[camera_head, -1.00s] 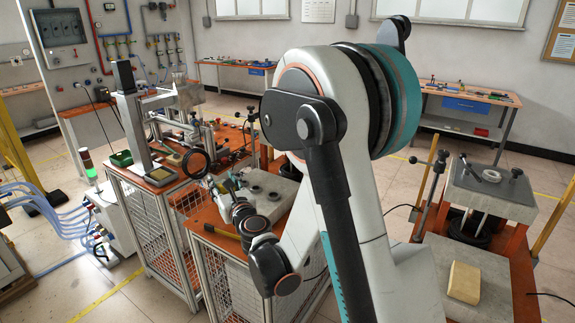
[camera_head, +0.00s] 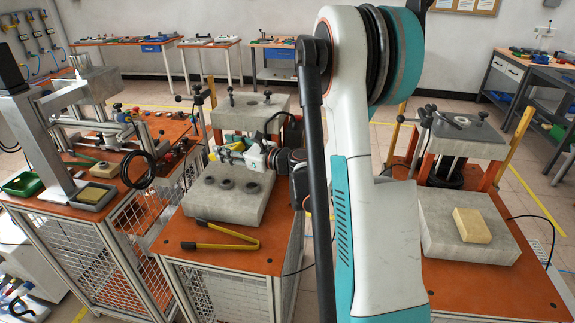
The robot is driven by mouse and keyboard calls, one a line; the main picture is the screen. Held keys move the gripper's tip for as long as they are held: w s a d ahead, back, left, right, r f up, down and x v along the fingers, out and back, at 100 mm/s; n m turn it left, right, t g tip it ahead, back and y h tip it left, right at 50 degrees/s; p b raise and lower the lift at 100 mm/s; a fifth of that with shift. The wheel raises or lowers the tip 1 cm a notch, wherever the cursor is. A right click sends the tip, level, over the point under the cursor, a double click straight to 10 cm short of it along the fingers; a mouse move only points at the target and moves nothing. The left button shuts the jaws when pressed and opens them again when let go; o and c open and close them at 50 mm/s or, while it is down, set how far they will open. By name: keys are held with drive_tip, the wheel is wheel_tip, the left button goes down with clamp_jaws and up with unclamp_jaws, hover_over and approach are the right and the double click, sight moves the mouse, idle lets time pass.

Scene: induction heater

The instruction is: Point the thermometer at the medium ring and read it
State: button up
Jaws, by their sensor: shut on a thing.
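Three dark rings sit in a row on top of a grey block (camera_head: 195,205) on the orange bench. The left ring (camera_head: 208,180), the middle ring (camera_head: 226,184) and the right ring (camera_head: 252,188) look close in size, so I cannot tell surely which is medium. My gripper (camera_head: 238,152) is above the back of the block, pointing left. It is shut on a small, partly yellow thing (camera_head: 226,147), which seems to be the thermometer. Its display and exact aim are too small to tell.
Yellow-handled tongs (camera_head: 222,240) lie in front of the block.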

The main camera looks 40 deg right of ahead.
drive_tip(key=s+d+f+n+g+y+b, duration=0.2)
drive_tip(key=s+d+f+n+y, duration=0.1)
drive_tip(key=s+d, duration=0.9)
drive_tip(key=w+a+f, duration=0.1)
drive_tip(key=w+a+f+b, duration=0.1)
drive_tip(key=a, duration=0.1)
drive_tip(key=shift+w+a+f, duration=0.15)
drive_tip(key=shift+f, duration=0.15)
idle(1.2)
wheel_tip(320, 180, up, 9)
drive_tip(key=p, duration=0.5)
idle(0.7)
